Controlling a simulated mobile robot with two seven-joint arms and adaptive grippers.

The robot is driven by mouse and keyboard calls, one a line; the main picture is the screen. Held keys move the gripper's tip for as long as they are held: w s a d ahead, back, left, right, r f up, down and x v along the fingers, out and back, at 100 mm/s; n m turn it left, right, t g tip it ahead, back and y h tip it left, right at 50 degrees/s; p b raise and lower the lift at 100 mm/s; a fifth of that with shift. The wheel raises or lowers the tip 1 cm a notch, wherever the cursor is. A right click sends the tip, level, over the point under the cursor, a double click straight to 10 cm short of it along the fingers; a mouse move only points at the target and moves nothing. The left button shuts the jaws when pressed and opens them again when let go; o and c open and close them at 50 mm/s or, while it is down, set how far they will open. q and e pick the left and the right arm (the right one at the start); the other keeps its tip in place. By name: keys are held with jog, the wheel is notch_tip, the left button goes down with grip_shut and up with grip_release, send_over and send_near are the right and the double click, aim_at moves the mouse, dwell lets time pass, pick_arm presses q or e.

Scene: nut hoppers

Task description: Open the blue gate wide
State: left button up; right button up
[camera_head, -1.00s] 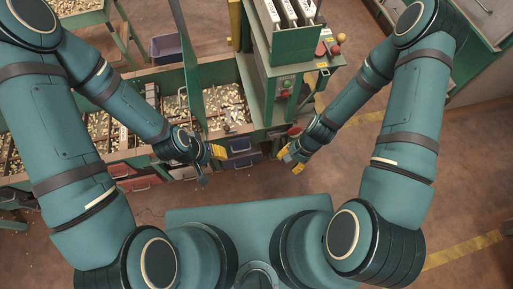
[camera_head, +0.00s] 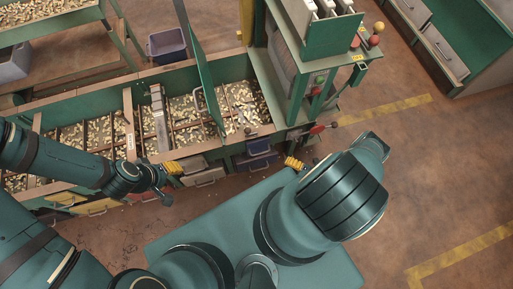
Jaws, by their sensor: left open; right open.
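The front of the nut hoppers carries a row of coloured gates. A dark blue gate (camera_head: 258,147) with a handle is at the right end of the row, with a second dark blue panel (camera_head: 258,163) just below it. I cannot tell how far either is open. My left gripper (camera_head: 171,181) is open and empty, in front of the row, left of the blue gate and apart from it. My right gripper (camera_head: 294,163) is right of the blue gate. Only its yellow finger shows clearly; my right arm hides the rest.
White (camera_head: 203,178) and yellow (camera_head: 66,200) fronts sit further left on the hopper (camera_head: 95,93). A green machine with a red-and-green button panel (camera_head: 318,85) stands right of the blue gate. A blue bin (camera_head: 168,45) is behind. The floor at right is open.

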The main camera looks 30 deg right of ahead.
aim_at(261, 153)
jog(key=x, duration=1.3)
jog(key=shift+w+a, duration=0.1)
jog(key=shift+a, duration=0.05)
grip_shut()
